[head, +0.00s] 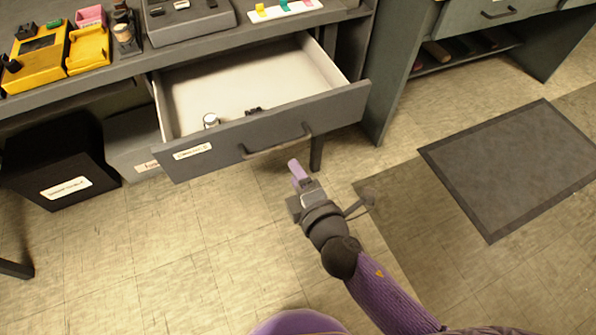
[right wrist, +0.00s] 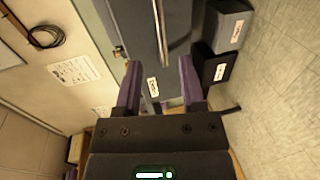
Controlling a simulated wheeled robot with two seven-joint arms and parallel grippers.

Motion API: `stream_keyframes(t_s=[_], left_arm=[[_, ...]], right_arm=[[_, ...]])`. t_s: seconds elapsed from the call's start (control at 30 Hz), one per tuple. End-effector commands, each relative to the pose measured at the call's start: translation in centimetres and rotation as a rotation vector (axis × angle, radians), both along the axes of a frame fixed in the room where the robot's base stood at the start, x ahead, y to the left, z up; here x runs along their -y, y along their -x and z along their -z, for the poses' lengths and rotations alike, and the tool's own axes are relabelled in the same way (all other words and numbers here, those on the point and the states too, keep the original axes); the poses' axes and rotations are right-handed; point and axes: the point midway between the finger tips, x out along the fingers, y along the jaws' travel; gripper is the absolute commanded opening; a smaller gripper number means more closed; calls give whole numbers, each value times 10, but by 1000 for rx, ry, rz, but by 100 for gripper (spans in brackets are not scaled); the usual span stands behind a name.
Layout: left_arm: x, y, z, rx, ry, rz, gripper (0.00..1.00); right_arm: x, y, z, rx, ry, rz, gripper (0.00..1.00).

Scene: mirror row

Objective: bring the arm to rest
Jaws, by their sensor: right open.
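My right gripper (head: 298,175) is in front of the open drawer (head: 270,130), a little to the right below its bar handle (head: 275,142). Its two purple fingers also show in the right wrist view (right wrist: 160,88), apart, with nothing between them. The gripper does not appear to touch the drawer or handle. My left gripper is not in either view.
The pulled-out drawer juts from the grey workbench (head: 140,62) and holds a small round item (head: 210,120) and a dark piece (head: 253,111). A black bin (head: 60,165) stands under the bench at left. A dark mat (head: 510,165) lies at right. The floor around my arm is clear.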

Motion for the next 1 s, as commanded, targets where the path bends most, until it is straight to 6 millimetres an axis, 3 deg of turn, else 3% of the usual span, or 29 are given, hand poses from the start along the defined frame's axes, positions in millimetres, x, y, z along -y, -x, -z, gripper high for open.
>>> stream_keyframes(t_s=[0.47, 0.57, 0.67, 0.7, 0.77, 0.8, 0.9, 1.0], left_arm=[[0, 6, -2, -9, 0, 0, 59], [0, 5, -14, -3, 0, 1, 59], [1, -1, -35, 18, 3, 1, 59], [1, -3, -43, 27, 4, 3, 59], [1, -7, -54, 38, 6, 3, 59], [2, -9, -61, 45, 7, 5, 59], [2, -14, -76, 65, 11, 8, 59], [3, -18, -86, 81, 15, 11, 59]], right_arm=[[2, 3, 2, -10, -2, 3, 51], [17, 14, 32, -151, -48, 58, 51], [56, 56, 97, -463, -172, 225, 51], [75, 84, 125, -598, -234, 324, 51], [102, 133, 158, -783, -323, 487, 51], [118, 170, 176, -892, -381, 607, 51], [151, 261, 201, -1104, -507, 914, 51], [171, 337, 206, -1225, -592, 1176, 51]])
